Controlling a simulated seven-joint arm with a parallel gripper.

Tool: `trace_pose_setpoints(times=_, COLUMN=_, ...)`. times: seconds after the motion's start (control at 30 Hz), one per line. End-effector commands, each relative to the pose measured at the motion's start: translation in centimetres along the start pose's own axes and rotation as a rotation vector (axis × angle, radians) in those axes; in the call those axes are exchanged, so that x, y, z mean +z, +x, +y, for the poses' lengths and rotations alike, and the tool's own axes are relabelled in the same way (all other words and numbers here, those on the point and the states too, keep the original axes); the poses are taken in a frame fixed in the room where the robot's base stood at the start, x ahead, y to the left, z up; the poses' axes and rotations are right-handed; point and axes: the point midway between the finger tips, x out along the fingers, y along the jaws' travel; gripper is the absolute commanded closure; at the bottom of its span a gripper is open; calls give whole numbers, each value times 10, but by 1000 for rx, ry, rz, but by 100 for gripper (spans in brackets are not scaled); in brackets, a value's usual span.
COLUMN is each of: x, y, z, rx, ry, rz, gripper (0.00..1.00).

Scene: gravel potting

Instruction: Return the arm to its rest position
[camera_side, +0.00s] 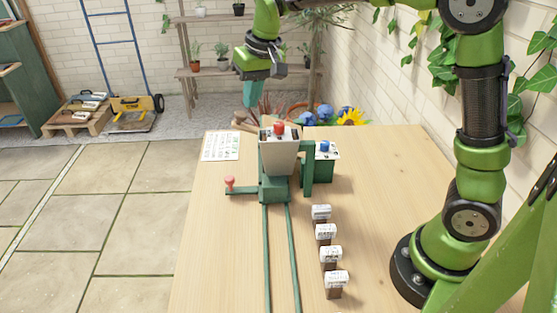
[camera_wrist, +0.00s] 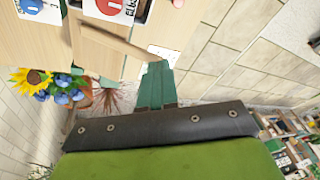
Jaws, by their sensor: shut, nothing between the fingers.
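My gripper (camera_side: 250,97) hangs fingers-down over the far end of the wooden table, above and left of the green machine. Its teal fingers are together and empty. In the wrist view the closed fingers (camera_wrist: 155,84) show in the middle, with nothing between them. The green machine's pale hopper (camera_side: 280,155) has a red button (camera_side: 279,129) on top. A blue button (camera_side: 325,146) sits on the green box to its right. A pink knob (camera_side: 230,182) stands on a side arm at the left. My gripper appears apart from all of these.
Two green rails (camera_side: 281,250) run forward along the table (camera_side: 400,180). Several small white-labelled blocks (camera_side: 326,232) stand in a row right of them. A printed sheet (camera_side: 221,146) lies at the far left. Flowers (camera_side: 350,117) stand behind the table. The table's right middle is clear.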

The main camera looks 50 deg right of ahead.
Motion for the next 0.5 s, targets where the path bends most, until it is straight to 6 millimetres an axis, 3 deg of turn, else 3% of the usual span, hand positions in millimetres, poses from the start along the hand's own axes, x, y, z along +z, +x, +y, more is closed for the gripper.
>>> trace_pose_setpoints(times=0.03, x=21, y=-13, z=6, rx=-28, ry=10, rz=20, gripper=100)
trace_pose_setpoints(times=0.2, x=88, y=-36, z=24, rx=-106, ry=42, rz=90, gripper=100)
trace_pose_setpoints(times=0.4, x=162, y=-46, z=45, rx=-172, ry=78, rz=187, gripper=100)
trace_pose_setpoints(times=0.5, x=189, y=-47, z=52, rx=-193, ry=91, rz=231, gripper=100)
